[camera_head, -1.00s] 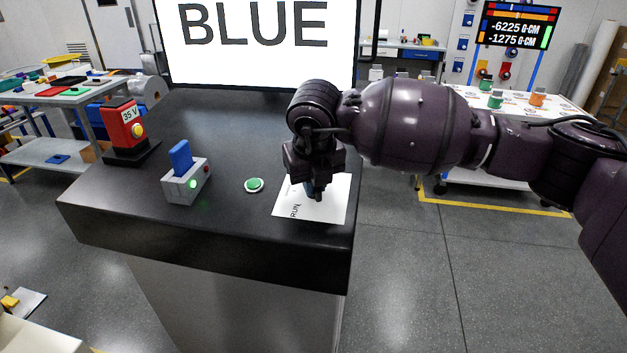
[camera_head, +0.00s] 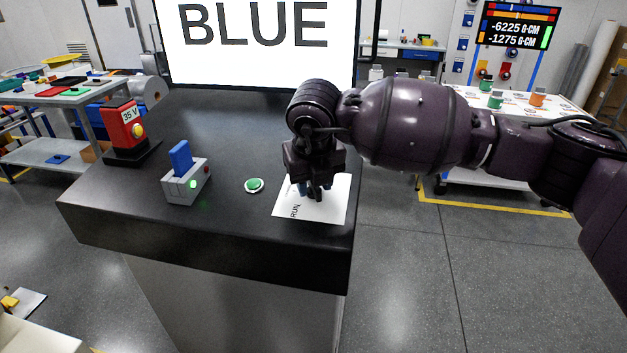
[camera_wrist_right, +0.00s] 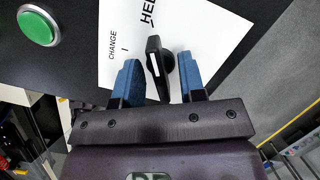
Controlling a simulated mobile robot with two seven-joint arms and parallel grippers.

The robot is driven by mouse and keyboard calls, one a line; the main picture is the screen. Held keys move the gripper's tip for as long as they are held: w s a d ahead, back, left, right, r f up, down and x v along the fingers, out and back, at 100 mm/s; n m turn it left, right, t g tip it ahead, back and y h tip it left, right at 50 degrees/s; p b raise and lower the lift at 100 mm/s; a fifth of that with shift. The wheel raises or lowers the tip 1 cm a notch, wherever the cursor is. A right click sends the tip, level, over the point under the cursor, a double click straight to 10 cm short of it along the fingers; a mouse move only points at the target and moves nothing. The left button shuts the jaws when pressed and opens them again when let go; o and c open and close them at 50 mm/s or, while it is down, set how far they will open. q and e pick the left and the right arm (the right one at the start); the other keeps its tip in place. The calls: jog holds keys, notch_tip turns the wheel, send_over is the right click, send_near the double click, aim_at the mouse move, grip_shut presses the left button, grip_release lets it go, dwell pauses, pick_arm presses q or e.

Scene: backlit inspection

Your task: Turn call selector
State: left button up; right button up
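The call selector is a black knob with a white line (camera_wrist_right: 154,66) on a white card (camera_wrist_right: 112,62). In the right wrist view the card reads "CHANGE" and "HEL", the rest cut off. In the head view the card (camera_head: 335,206) lies at the table's front right and shows "RUN". My right gripper (camera_head: 312,192) is low over this card and hides the knob there. In the right wrist view its blue finger pads (camera_wrist_right: 158,72) are open, one on each side of the knob, with gaps visible. My left gripper is not in view.
A green button (camera_head: 254,185) lies left of the card. A grey box with a blue lever (camera_head: 186,180) and a red "35 V" device (camera_head: 124,130) stand farther left on the black table (camera_head: 225,125). A screen (camera_head: 258,45) behind reads "BLUE".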

jog(key=v, duration=1)
jog(key=shift+r, duration=0.35)
jog(key=shift+s, duration=0.1)
